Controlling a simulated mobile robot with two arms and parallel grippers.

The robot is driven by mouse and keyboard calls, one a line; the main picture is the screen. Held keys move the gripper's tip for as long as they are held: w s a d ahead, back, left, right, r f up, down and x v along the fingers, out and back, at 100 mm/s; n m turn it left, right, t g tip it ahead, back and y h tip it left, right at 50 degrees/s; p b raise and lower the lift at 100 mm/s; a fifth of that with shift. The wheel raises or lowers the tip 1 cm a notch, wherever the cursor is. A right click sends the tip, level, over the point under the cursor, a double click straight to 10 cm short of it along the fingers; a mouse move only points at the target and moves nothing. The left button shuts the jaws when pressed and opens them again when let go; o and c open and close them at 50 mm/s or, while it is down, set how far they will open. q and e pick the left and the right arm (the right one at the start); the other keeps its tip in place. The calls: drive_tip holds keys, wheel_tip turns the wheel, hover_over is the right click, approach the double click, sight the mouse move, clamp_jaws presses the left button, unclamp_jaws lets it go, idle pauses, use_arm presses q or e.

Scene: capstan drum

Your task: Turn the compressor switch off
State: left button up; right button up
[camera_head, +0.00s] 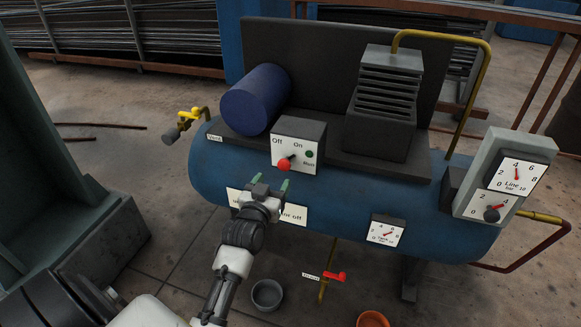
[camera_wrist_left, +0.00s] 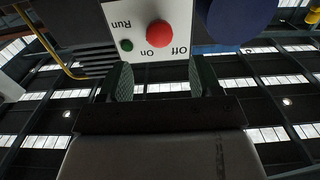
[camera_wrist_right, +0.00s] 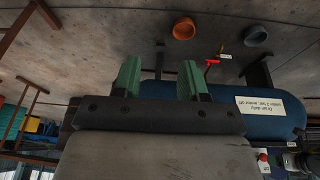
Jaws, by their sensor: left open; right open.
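The compressor switch is a red knob (camera_head: 284,165) on a short dark stem, on the white plate of a dark box (camera_head: 300,132) on the blue compressor tank (camera_head: 345,195). The plate reads Off and On, with a green lamp (camera_head: 309,154) above Run. The red end points to the lower left in the head view. My left gripper (camera_head: 270,183) is open and empty, just below and in front of the knob. In the left wrist view the knob (camera_wrist_left: 160,33) is beyond the fingertips, apparently apart from them. My right gripper (camera_wrist_right: 160,78) is open and empty.
A blue motor cylinder (camera_head: 255,99) and a finned block (camera_head: 384,100) flank the switch box. Gauges (camera_head: 386,232) sit at the right. A red drain valve (camera_head: 334,276), grey bowl (camera_head: 267,294) and orange bowl (camera_head: 372,319) are below. My left arm partly covers a label.

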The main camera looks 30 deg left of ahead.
sight(283, 166)
use_arm(q)
drive_tip(key=b+x, duration=0.1)
drive_tip(key=x, duration=0.6)
drive_tip(key=shift+w+f+b, duration=0.1)
drive_tip(key=shift+w+b, duration=0.15)
drive_tip(key=shift+b, duration=0.05)
drive_tip(key=shift+w+a, duration=0.2)
drive_tip(key=shift+w, duration=0.35)
use_arm(e)
drive_tip(key=shift+w+a+f+t, duration=0.2)
drive_tip(key=shift+w+f+t, duration=0.15)
drive_tip(key=shift+w, duration=0.25)
drive_tip(key=shift+w+a+f+t, duration=0.15)
drive_tip(key=shift+w+f+t, duration=0.2)
drive_tip(key=shift+w, duration=0.2)
use_arm(q)
drive_tip(key=c, duration=0.9)
use_arm(e)
drive_tip(key=shift+r, duration=0.1)
